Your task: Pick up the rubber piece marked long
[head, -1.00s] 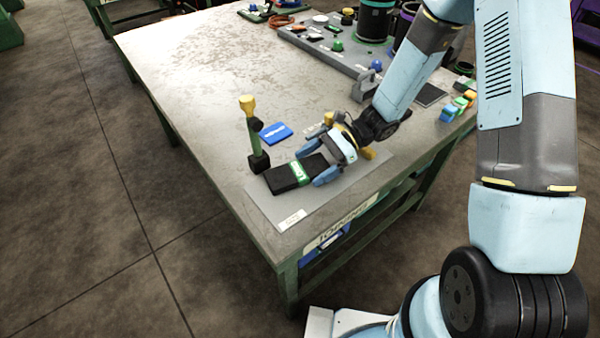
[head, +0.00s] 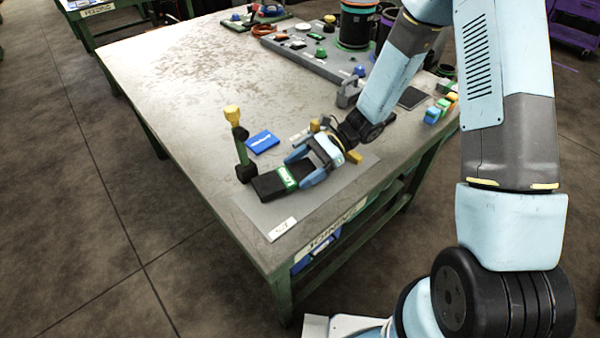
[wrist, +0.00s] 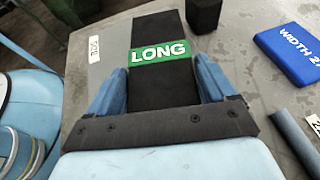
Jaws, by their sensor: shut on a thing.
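The rubber piece marked LONG is a flat black strip with a green band (head: 268,186) on the grey mat near the table's front corner. In the wrist view its green label reads LONG (wrist: 158,52), and the black strip runs down between the fingers. My gripper (head: 304,167) is shut on the rubber piece, with one blue finger along each side. It also shows in the wrist view (wrist: 158,85). The part of the strip under the gripper is hidden. I cannot tell whether the piece is clear of the mat.
A green post with a yellow top (head: 236,140) stands on a black block close to the strip's far end. A blue card (head: 262,142) lies behind, and a white tag (head: 282,229) lies at the mat's front. The table's left half (head: 180,90) is mostly clear.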

